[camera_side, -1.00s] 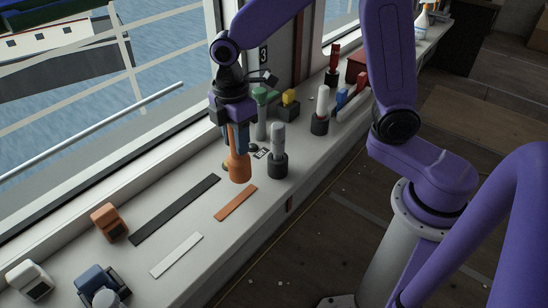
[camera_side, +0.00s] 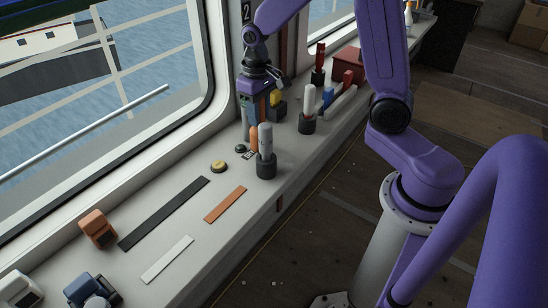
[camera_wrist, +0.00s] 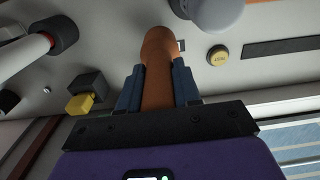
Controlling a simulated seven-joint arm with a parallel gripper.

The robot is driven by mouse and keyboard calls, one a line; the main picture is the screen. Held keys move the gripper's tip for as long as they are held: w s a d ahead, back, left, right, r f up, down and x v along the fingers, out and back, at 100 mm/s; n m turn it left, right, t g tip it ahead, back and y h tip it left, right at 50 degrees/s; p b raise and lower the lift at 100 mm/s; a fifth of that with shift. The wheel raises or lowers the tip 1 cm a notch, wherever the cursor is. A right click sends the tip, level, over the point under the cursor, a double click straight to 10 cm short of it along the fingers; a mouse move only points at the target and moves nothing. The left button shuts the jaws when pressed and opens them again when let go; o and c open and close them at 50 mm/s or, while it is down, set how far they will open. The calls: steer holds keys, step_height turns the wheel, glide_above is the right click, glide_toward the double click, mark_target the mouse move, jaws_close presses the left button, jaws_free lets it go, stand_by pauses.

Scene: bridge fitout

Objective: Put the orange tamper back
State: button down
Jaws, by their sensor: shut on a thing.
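My gripper (camera_side: 253,120) is shut on the orange tamper (camera_side: 254,138), which hangs upright, wide end down, over the sill. In the side view its lower end is partly hidden behind the grey tamper (camera_side: 265,140). In the wrist view the orange tamper (camera_wrist: 157,55) runs away from me between the two dark blue fingers of my gripper (camera_wrist: 157,80). The grey tamper stands in a black round holder (camera_side: 266,166) just in front of it. I cannot tell whether the orange tamper touches the sill. No empty holder is clearly visible.
A yellow-topped dark block (camera_side: 277,103) and a white tool in a black holder (camera_side: 307,123) stand to the right. A yellow button (camera_side: 219,166), a black strip (camera_side: 165,213) and an orange strip (camera_side: 225,204) lie left, where the sill (camera_side: 195,222) is mostly clear.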

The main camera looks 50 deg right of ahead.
steer(key=shift+s+d+r, duration=0.1)
steer(key=shift+s+r, duration=0.1)
steer(key=shift+r, duration=0.2)
steer(key=s+d+r+m, duration=0.2)
steer(key=s+r, duration=0.3)
steer(key=s, duration=0.4)
steer(key=s+d+r+m, duration=0.1)
steer(key=s+d+r, duration=0.1)
steer(key=s+r, duration=0.45)
steer(key=w+d+f, duration=0.1)
steer(key=w+f, duration=1.1)
steer(key=f, duration=0.2)
steer(key=shift+d+f, duration=0.15)
steer(key=shift+d, duration=0.25)
steer(key=shift+f, duration=0.2)
steer(key=c, duration=0.8)
jaws_free()
